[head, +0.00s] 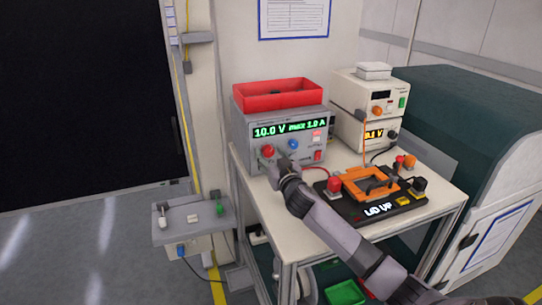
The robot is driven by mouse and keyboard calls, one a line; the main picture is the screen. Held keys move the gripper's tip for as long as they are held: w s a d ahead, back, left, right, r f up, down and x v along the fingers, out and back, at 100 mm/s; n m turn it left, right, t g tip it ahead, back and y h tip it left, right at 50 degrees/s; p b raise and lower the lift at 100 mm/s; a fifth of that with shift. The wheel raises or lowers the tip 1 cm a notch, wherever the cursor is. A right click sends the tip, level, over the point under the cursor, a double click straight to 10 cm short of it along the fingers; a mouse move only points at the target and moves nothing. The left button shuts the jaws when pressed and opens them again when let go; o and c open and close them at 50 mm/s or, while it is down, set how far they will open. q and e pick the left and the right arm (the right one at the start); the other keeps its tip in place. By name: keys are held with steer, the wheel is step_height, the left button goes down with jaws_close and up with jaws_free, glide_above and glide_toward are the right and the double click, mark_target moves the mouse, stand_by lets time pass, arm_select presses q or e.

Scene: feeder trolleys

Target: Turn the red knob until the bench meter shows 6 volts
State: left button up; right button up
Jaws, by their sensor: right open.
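A grey bench instrument (240,126) stands on the trolley's left side. Its green display (290,129) reads 10.0 V, max 1.0 A. The red knob (268,150) is on its front at lower left, with a blue knob (293,144) to its right. A cream unit (343,100) behind at right has a small amber display (374,135) ending in "V"; its first digit is hard to read. My right gripper (273,163) is open, just below the red knob at the instrument's front; whether it touches the knob I cannot tell. My left gripper is out of view.
A red bin (278,98) sits on the grey instrument. On the trolley top (305,205), a black fixture marked "LID UP" (350,213) carries an orange frame (366,182) and a red button (334,184). A small grey shelf (180,228) is at left. A green cabinet (455,110) stands at right.

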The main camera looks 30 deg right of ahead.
steer(key=shift+c, duration=0.6)
steer(key=c, duration=1)
steer(key=shift+n, duration=0.3)
steer(key=n+p, duration=0.1)
steer(key=n, duration=0.3)
steer(key=shift+n, duration=0.3)
steer(key=n+p, duration=0.1)
steer(key=n, duration=0.4)
steer(key=shift+n+p, duration=0.3)
steer(key=o, duration=1.1)
